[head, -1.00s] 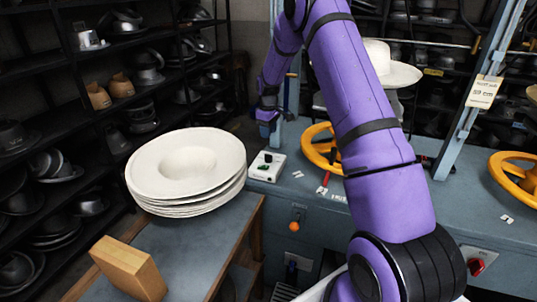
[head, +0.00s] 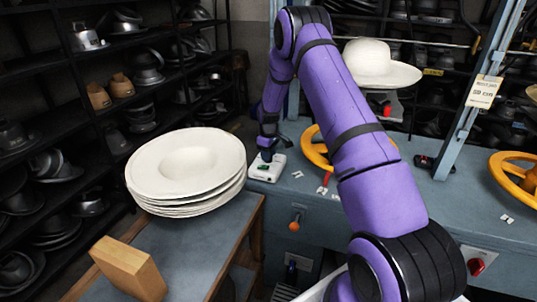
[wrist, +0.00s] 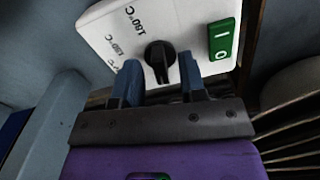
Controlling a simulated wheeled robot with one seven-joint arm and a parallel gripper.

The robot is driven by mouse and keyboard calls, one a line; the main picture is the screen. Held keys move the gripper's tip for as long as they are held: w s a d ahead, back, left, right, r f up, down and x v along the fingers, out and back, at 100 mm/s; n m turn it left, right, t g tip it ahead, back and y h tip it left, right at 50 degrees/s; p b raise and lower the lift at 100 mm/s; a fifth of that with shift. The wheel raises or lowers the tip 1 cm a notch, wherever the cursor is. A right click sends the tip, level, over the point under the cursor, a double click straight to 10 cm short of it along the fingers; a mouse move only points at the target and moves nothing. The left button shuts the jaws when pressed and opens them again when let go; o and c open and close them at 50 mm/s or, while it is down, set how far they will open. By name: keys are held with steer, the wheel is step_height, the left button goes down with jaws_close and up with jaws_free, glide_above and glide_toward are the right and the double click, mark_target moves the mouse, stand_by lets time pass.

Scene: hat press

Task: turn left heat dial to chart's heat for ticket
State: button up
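The white control box (head: 267,166) sits at the left end of the blue-grey bench. In the wrist view its face carries a black heat dial (wrist: 160,56), a green switch plate marked I and O (wrist: 222,40), and printed °C markings (wrist: 135,20), one reading 180. The dial's exact setting is hard to make out. My gripper (wrist: 160,82) is open, its two blue fingers apart with the dial just ahead between their tips. Contact cannot be told. In the head view my gripper (head: 267,153) is at the box and hides its dial.
A hanging tag (head: 483,92), seeming to read 59 cm, is on the upright post. Orange handwheels (head: 318,150) stand on the bench, with a cream hat (head: 372,66) behind. A stack of white hat bodies (head: 187,165) and a wooden block (head: 128,268) fill the left table.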

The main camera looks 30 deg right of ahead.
steer(key=shift+c, duration=0.2)
jaws_close()
steer(key=shift+m, duration=0.3)
steer(key=m, duration=0.3)
steer(key=shift+m, duration=0.3)
steer(key=m, duration=0.3)
steer(key=shift+m, duration=0.4)
steer(key=m, duration=0.4)
steer(key=shift+m, duration=1.8)
